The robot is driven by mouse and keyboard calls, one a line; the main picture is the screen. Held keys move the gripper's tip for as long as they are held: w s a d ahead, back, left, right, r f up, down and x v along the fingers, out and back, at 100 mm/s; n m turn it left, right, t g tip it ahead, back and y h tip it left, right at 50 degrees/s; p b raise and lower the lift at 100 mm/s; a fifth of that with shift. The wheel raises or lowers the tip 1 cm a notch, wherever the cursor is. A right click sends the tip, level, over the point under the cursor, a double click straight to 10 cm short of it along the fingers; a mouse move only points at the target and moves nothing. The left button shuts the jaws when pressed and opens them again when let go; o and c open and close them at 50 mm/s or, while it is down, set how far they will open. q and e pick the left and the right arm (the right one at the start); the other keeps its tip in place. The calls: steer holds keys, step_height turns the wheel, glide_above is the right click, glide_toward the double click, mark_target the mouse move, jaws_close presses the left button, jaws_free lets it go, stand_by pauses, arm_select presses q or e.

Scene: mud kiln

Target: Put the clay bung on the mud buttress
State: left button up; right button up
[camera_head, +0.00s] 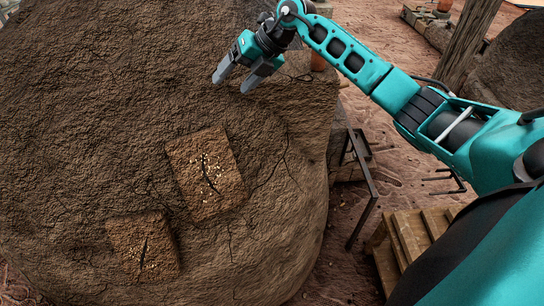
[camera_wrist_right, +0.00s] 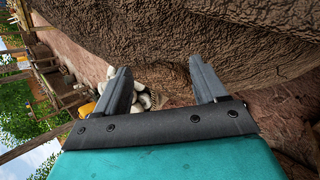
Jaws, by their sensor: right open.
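My right gripper (camera_head: 236,79) is open over the upper part of the big brown mud mass (camera_head: 90,90), with its two grey fingers apart. In the right wrist view its fingers (camera_wrist_right: 160,66) are spread with nothing between them, and the mud surface (camera_wrist_right: 200,25) lies beyond. Two squarish cracked mud slabs with pale specks, an upper one (camera_head: 188,165) and a lower one (camera_head: 128,235), lie on the mass below the gripper. A small orange-brown clay piece (camera_head: 318,62) shows partly behind my right arm; I cannot tell whether it is the bung. I cannot tell which part is the buttress. My left gripper is out of view.
A dark metal stand (camera_head: 365,195) and a wooden slatted platform (camera_head: 408,240) stand right of the mass. A wooden post (camera_head: 468,42) rises at upper right. Pale rounded objects (camera_wrist_right: 150,122) lie beyond the fingers in the wrist view.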

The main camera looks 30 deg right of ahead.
steer(key=s+a+f+y, duration=0.1)
steer(key=a, duration=0.2)
steer(key=s+a+f+y, duration=0.1)
steer(key=a+y, duration=0.1)
steer(key=a, duration=0.1)
steer(key=s+a+y, duration=0.1)
steer(key=a+y, duration=0.1)
steer(key=a, duration=0.2)
steer(key=shift+s+f, duration=0.3)
steer(key=shift+f, duration=0.1)
steer(key=s+a+m+t+y, duration=0.4)
steer(key=a+m+t, duration=0.1)
steer(key=m, duration=0.1)
steer(key=s+d+f+m+h, duration=0.3)
steer(key=s+f+m+h, duration=0.3)
steer(key=s+f+m, duration=0.4)
steer(key=s+d+f+m+h, duration=0.3)
steer(key=s+f+m+h, duration=0.4)
steer(key=m, duration=0.8)
step_height(320, 180, down, 5)
steer(key=s, duration=0.2)
steer(key=shift+s+d+t, duration=0.4)
steer(key=shift+r, duration=0.1)
steer(key=shift+c, duration=0.3)
